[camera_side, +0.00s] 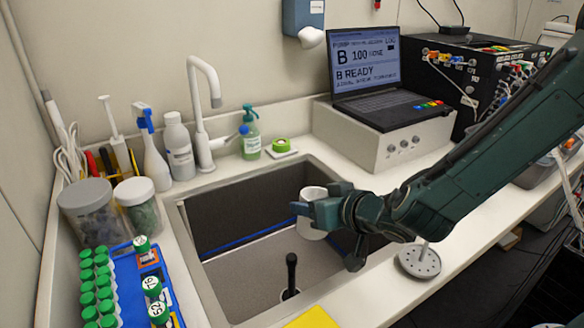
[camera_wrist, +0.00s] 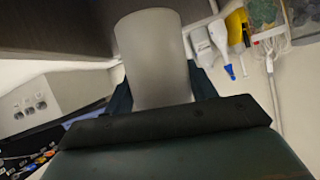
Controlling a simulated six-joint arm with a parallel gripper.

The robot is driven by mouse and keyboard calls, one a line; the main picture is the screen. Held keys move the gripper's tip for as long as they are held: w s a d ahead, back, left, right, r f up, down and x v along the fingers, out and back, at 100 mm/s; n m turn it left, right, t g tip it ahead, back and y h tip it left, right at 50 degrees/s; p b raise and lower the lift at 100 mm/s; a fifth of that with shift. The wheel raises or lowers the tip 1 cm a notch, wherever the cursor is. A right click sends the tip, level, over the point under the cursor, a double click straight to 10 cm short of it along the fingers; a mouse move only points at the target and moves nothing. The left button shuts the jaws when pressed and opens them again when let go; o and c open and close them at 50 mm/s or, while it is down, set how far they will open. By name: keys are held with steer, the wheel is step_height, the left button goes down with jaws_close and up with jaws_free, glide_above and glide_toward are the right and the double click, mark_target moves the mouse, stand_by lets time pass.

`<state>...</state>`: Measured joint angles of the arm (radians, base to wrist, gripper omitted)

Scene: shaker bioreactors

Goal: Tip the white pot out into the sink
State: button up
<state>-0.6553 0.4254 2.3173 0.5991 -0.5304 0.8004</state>
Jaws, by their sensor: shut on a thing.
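The white pot (camera_side: 311,222) is over the sink (camera_side: 228,299), held near the right side of the basin and close to upright in the side view. My gripper (camera_side: 318,207) is shut on the pot, coming in from the right. In the wrist view the pot (camera_wrist: 154,60) stands between the two fingers (camera_wrist: 160,90), with its outer wall toward the camera. The inside of the pot and any contents are hidden.
A white faucet (camera_side: 205,110) stands behind the sink. A blue rack (camera_side: 140,275) with green-capped tubes is at the left. A laptop (camera_side: 372,72) sits on a white box (camera_side: 385,145) behind. A black stick-like part (camera_side: 291,272) stands upright in the sink.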

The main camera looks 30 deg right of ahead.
steer(key=shift+f, duration=0.15)
steer(key=shift+d+f+n+t+h, duration=0.15)
steer(key=shift+n+t+h, duration=0.15)
steer(key=shift+n, duration=0.2)
steer(key=shift+w, duration=0.1)
steer(key=shift+d, duration=0.1)
stand_by(0.4)
steer(key=shift+w+d+f, duration=0.1)
steer(key=shift+w+d, duration=0.25)
steer(key=shift+d, duration=0.05)
steer(key=w+d+r, duration=0.2)
steer(key=w+d, duration=0.2)
steer(key=d, duration=0.4)
steer(key=w+d+r, duration=0.2)
steer(key=w+d, duration=0.3)
steer(key=d, duration=0.4)
steer(key=shift+r, duration=0.3)
steer(key=shift+f, duration=0.1)
